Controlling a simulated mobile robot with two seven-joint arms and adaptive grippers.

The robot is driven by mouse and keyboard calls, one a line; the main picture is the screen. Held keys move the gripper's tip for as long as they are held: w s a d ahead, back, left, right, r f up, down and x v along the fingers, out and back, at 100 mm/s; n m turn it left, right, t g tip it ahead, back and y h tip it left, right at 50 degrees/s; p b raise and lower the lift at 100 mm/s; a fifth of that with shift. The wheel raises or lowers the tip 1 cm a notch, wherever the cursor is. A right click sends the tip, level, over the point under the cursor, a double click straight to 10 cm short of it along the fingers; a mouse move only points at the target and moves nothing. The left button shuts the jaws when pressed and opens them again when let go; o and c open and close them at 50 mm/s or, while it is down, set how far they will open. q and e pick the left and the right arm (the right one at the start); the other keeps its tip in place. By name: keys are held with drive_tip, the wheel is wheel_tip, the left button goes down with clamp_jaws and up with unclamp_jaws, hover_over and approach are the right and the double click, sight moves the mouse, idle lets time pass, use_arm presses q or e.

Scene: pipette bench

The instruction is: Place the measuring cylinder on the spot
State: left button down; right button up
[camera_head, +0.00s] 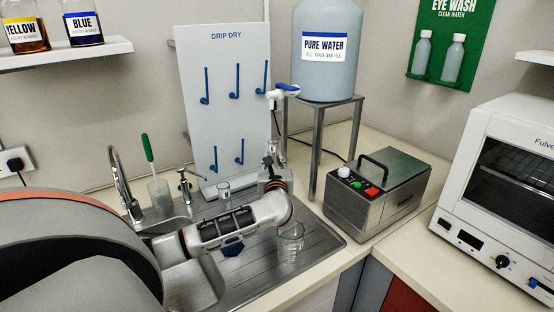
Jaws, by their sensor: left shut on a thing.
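My left gripper (270,161) is at the front right of the drip-dry board, below the water tap. It is shut on a narrow clear piece (279,150), which I take to be the measuring cylinder; my wrist hides most of it. A dark blue flat shape (232,251) shows on the steel draining board (325,245), partly under my forearm. I cannot tell whether it is the spot or a foot of some vessel. A small clear glass (224,190) shows behind my forearm. My right gripper is out of view.
A clear beaker (290,242) stands on the draining board close to my wrist. The water tank (327,80) stands on a metal stand (315,160). A steel bath (378,195) and an oven (505,190) are on the right. A sink tap (122,188) is on the left.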

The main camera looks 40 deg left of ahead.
use_arm(q)
drive_tip(key=shift+s+a+f, duration=0.1)
drive_tip(key=shift+a, duration=0.1)
drive_tip(key=c, duration=1.8)
unclamp_jaws()
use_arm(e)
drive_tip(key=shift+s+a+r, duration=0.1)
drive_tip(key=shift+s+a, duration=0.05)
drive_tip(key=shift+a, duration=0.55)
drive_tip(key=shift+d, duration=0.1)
